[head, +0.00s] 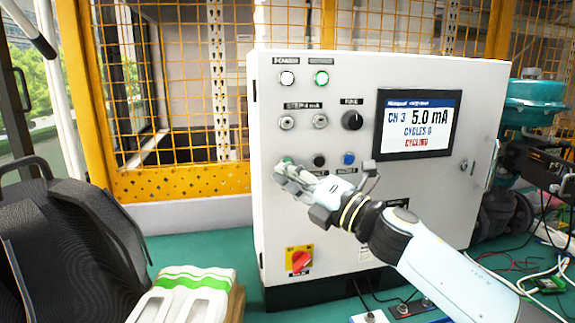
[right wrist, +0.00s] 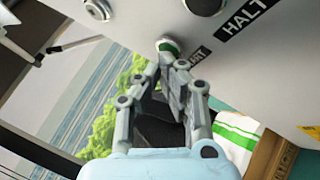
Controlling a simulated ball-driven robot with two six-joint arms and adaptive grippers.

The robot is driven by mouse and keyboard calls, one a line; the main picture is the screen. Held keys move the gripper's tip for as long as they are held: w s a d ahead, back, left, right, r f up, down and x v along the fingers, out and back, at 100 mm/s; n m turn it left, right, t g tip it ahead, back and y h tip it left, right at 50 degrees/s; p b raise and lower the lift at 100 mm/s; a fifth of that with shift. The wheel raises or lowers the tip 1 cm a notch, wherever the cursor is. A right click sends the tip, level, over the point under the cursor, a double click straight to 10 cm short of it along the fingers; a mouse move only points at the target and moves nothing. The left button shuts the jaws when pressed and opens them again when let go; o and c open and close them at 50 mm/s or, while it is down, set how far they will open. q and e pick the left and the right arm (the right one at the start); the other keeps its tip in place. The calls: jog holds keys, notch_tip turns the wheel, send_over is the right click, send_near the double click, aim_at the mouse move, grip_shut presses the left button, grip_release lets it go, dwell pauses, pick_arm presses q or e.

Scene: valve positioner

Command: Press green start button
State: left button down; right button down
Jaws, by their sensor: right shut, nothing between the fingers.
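The green start button (right wrist: 168,46) sits on the face of the white control cabinet (head: 400,220); in the head view only a bit of green (head: 287,160) shows above my fingertips. My right gripper (head: 284,170) is shut and empty, its fingertips at the button. In the right wrist view the fingertips (right wrist: 170,62) meet right at the button's lower edge; I cannot tell whether they touch it or whether it is pressed in. My left gripper is not in view.
A black button (head: 319,161) and a blue button (head: 348,158) sit close to the right of my fingertips. Above are a black knob (head: 352,120) and a screen (head: 416,124) reading 5.0 mA.

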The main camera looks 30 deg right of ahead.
jog(key=shift+s, duration=0.1)
jog(key=shift+s+a, duration=0.2)
jog(key=shift+s, duration=0.5)
jog(key=s, duration=0.2)
jog(key=s+a, duration=0.1)
jog(key=s, duration=0.1)
jog(key=shift+s+a, duration=0.15)
jog(key=shift+s, duration=0.25)
dwell(0.6)
